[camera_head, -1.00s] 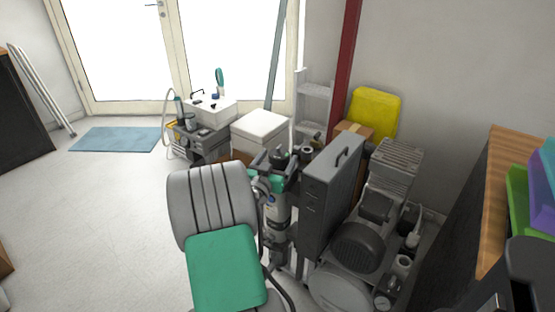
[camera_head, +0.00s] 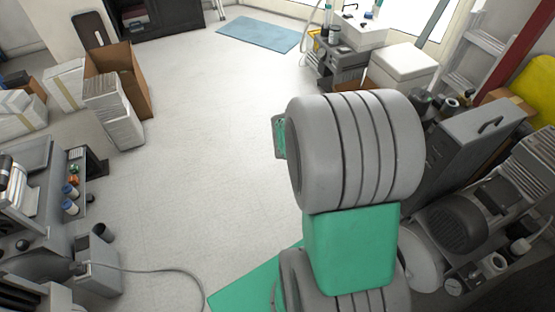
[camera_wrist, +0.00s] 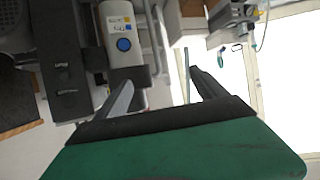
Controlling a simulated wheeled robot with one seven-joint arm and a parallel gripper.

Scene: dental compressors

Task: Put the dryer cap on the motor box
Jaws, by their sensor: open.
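My gripper (camera_wrist: 160,79) is open in the wrist view, with its two dark fingers apart and nothing between them. A pale grey cylinder (camera_wrist: 121,45) with a blue button and yellow labels stands beyond the left finger, apart from it as far as I can tell. Next to it is a dark grey cabinet (camera_wrist: 62,72). In the head view the grey cabinet (camera_head: 474,145) with a top handle stands at right, and my arm hides the cylinder. I cannot make out the dryer cap, nor tell which part is the motor box.
The compressor motor (camera_head: 458,222) sits beside the cabinet at right. A white box (camera_head: 402,65) and a sink unit (camera_head: 362,32) stand behind. At left are an open cardboard box (camera_head: 130,80) and a grey machine (camera_head: 35,220). The floor between is clear.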

